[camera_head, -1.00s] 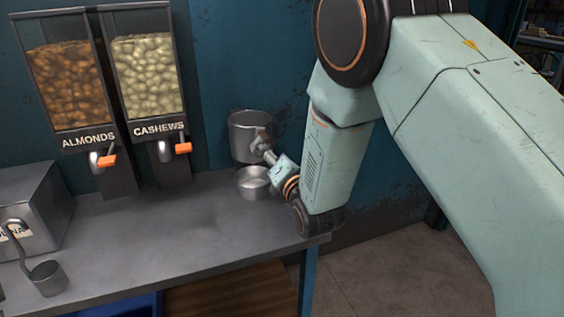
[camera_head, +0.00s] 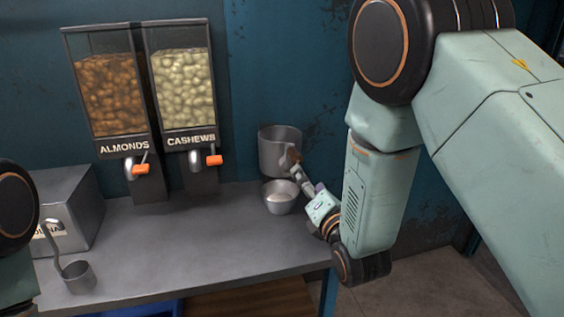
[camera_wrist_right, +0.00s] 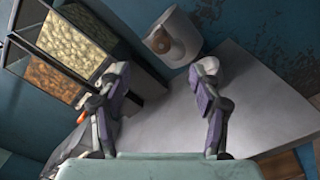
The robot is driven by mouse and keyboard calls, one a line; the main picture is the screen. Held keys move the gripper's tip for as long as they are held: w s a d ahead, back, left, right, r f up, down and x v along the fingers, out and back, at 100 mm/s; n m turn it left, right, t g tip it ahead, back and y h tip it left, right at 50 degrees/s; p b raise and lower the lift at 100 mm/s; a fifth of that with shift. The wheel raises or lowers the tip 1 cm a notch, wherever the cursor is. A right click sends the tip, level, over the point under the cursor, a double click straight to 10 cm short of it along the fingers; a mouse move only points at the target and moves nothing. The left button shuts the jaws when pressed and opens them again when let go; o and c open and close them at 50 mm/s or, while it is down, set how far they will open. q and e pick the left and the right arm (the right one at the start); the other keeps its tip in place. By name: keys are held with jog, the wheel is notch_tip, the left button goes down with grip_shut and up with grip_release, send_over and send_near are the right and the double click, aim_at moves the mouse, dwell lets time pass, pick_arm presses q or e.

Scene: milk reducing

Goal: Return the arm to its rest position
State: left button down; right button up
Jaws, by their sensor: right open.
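My right arm comes in from the right in the head view. Its small right gripper (camera_head: 303,180) is by the wall-mounted metal pot (camera_head: 281,150) and the small metal bowl (camera_head: 279,198) below it. In the right wrist view the right gripper (camera_wrist_right: 160,75) has its two fingers wide apart with nothing between them. The pot (camera_wrist_right: 180,32) with its brown knob lies beyond the fingers. A pale part of the bowl (camera_wrist_right: 209,65) shows by the right fingertip.
Almond (camera_head: 110,95) and cashew (camera_head: 183,88) dispensers stand at the back of the grey counter (camera_head: 190,235). A metal box (camera_head: 70,200) and a ladle (camera_head: 78,277) are at the left. The middle of the counter is clear.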

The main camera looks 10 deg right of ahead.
jog(key=s+d+f+m+g, duration=0.1)
jog(key=s+f+m+g, duration=0.45)
jog(key=f+m, duration=0.4)
jog(key=s+d+f+m+g, duration=0.1)
jog(key=s+f+m+g, duration=0.3)
jog(key=s+f+m, duration=0.45)
jog(key=s+f+m+g, duration=0.4)
jog(key=s+f+m, duration=0.1)
jog(key=s, duration=0.8)
jog(key=s+d+f+m+g, duration=0.1)
jog(key=s+f+m+g, duration=0.3)
jog(key=s, duration=0.9)
notch_tip(320, 180, down, 4)
jog(key=shift+s+d+r+m+h, duration=0.1)
jog(key=shift+s+d+m+h, duration=0.1)
jog(key=shift+s+m+h, duration=0.15)
jog(key=shift+w+g, duration=0.1)
jog(key=shift+g, duration=0.15)
